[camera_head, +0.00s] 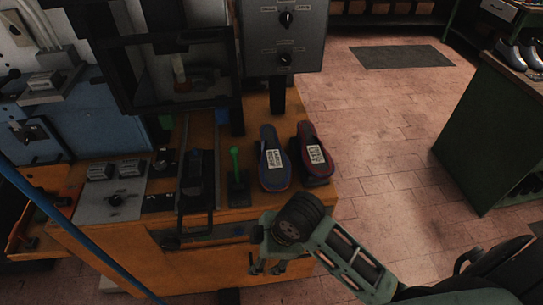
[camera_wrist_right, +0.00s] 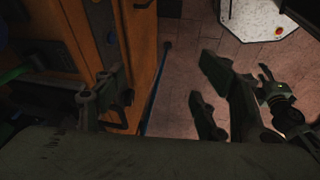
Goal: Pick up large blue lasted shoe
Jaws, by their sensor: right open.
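Neither shoe can be made out in the wrist view.
A green-knobbed lever (camera_head: 235,165) stands just left of the blue shoe. A grey control box (camera_head: 285,38) hangs above and behind the shoes. A press machine (camera_head: 180,75) fills the back left. Open tiled floor (camera_head: 385,150) lies to the right, before a green cabinet (camera_head: 490,140).

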